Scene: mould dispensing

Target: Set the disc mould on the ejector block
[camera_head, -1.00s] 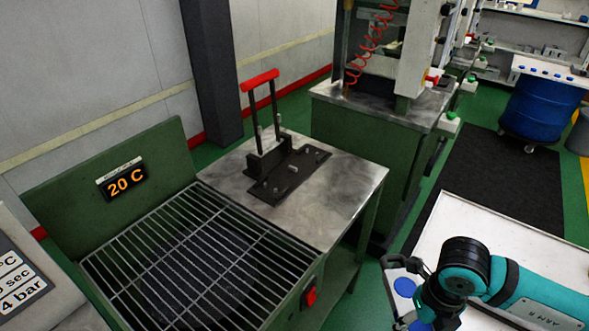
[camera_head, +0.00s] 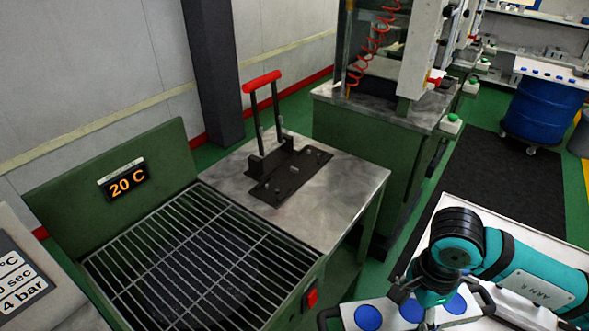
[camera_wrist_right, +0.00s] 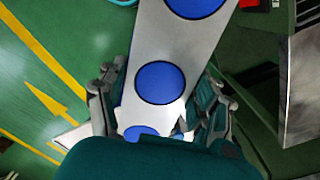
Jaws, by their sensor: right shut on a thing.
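The disc mould (camera_head: 390,317) is a pale metal plate with several blue discs and a dark handle at its left end. It is low at the right in the head view, cut by the bottom edge. My right gripper (camera_head: 432,305) is shut on it. In the right wrist view the mould (camera_wrist_right: 190,52) runs up from between the fingers of my right gripper (camera_wrist_right: 158,108). The ejector block (camera_head: 291,176) is a black plate with upright pins and a red-handled lever (camera_head: 262,81), apart from the mould. My left gripper is out of view.
The ejector block sits on a bare metal table (camera_head: 345,190). A wire cooling grid (camera_head: 200,265) adjoins it, with a sign reading 20 C (camera_head: 124,180). A green press machine (camera_head: 370,140) stands behind the table. A white worktop (camera_head: 530,235) lies under my right arm.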

